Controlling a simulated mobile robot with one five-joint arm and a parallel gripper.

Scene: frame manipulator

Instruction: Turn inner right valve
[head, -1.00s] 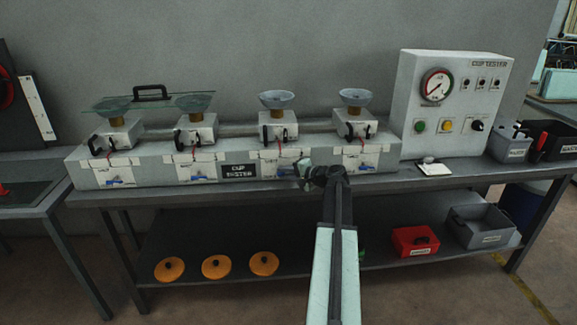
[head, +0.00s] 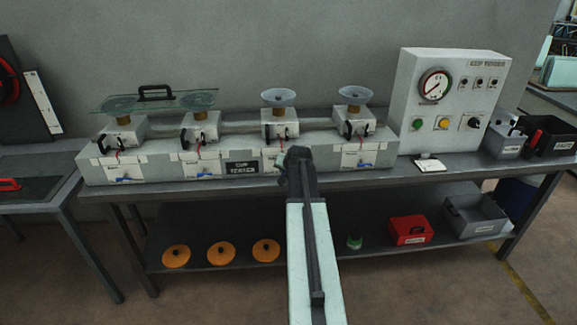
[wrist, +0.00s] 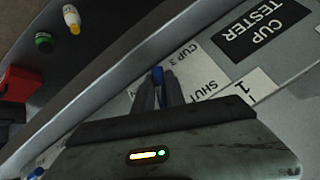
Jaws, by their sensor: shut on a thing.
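The inner right valve has a blue handle (wrist: 158,73), seen in the wrist view by the CUP 3 label on the white front plate. My gripper (wrist: 158,88) is shut on this handle, with a dark finger on each side and the blue tip showing between them. In the head view my gripper (head: 294,165) is at the front of the third unit, below its cup (head: 279,97). My arm hides the valve there, and its exact angle is hard to tell.
Other blue valves show at the far left (head: 124,180), inner left (head: 205,174) and far right (head: 365,165). A CUP TESTER sign (head: 242,168) is left of my gripper. The gauge box (head: 450,95) stands at the bench's right. Orange discs (head: 221,253) lie on the lower shelf.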

